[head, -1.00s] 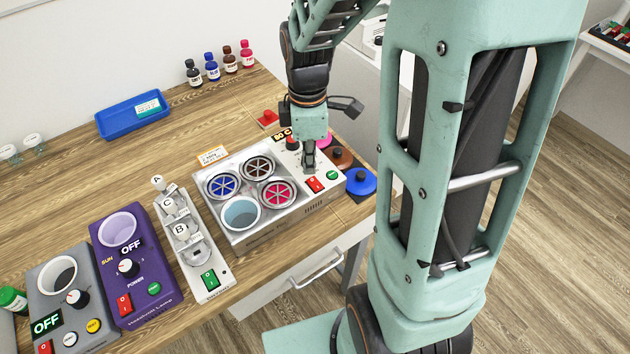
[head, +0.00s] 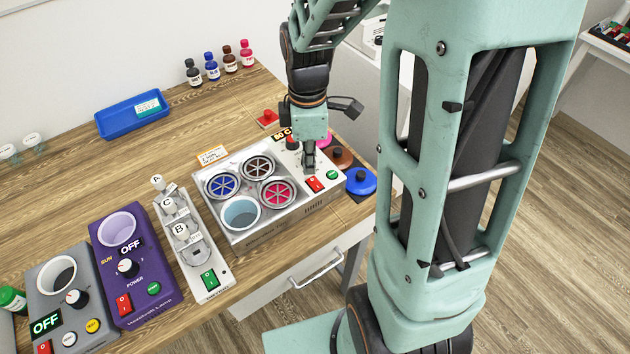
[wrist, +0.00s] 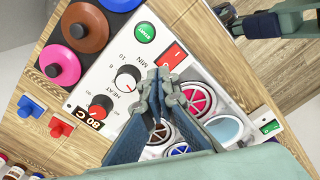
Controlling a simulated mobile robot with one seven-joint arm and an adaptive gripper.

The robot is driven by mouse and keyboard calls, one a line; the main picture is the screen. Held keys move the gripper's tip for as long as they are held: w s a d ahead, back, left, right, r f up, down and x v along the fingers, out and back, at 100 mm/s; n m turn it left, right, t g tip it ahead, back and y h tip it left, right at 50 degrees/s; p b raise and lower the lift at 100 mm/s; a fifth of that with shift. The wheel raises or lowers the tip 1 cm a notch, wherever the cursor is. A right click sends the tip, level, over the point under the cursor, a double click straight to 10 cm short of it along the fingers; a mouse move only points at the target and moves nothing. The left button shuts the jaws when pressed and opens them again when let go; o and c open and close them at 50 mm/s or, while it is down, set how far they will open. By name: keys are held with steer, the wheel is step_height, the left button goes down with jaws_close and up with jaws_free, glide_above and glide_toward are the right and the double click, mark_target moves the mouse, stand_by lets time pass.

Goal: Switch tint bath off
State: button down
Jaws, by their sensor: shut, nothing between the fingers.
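The tint bath (head: 262,236) is a silver-white box on the wooden bench. It has three spoked round pots, blue, brown and red, and an open pot of pale blue liquid. Its right-hand panel carries a red rocker switch (head: 314,185) and a green START button (head: 332,174). In the wrist view the red switch (wrist: 172,54) shows just beyond my fingertips, next to the green button (wrist: 145,32), HEAT and MIN dials and an 80 C display (wrist: 97,112). My gripper (head: 309,170) is shut and empty over the panel, close to the switch (wrist: 160,76). Contact cannot be told.
Blue, brown and pink round-knobbed lids (head: 361,181) lie right of the bath. A white rack (head: 212,285) with a green switch, a purple lamp unit (head: 150,308) and a grey unit (head: 90,265) stand to the left. A blue tray (head: 112,128) lies behind.

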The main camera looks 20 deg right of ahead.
mark_target(310, 179)
steer(key=shift+f+b, duration=0.7)
steer(key=shift+f, duration=0.3)
steer(key=shift+r, duration=0.1)
stand_by(0.3)
step_height(310, 179, up, 7)
steer(key=p, duration=0.5)
steer(key=shift+p, duration=0.35)
stand_by(0.3)
